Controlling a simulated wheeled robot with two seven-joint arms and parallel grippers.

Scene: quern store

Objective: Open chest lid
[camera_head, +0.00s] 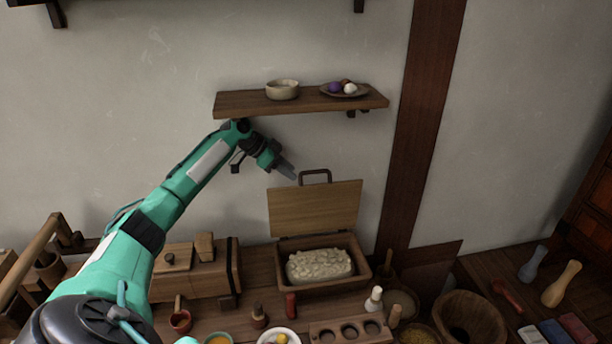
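The wooden chest (290,288) stands on the counter against the wall. Its lid (315,208) is raised upright behind the box, with a dark handle (315,173) on its top edge. A pale, lumpy block (319,265) lies inside the chest. My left gripper (288,172) is at the upper left of the lid, just left of the handle. Its fingers look close together, but I cannot tell whether they are open or shut, or whether they touch the lid. My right gripper is not in view.
A wall shelf (240,103) with a bowl (282,89) and a plate (357,92) hangs just above my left forearm. A wooden box (195,278) stands left of the chest. Small dishes, a holed wooden block (350,330) and a large wooden bowl (469,318) crowd the front.

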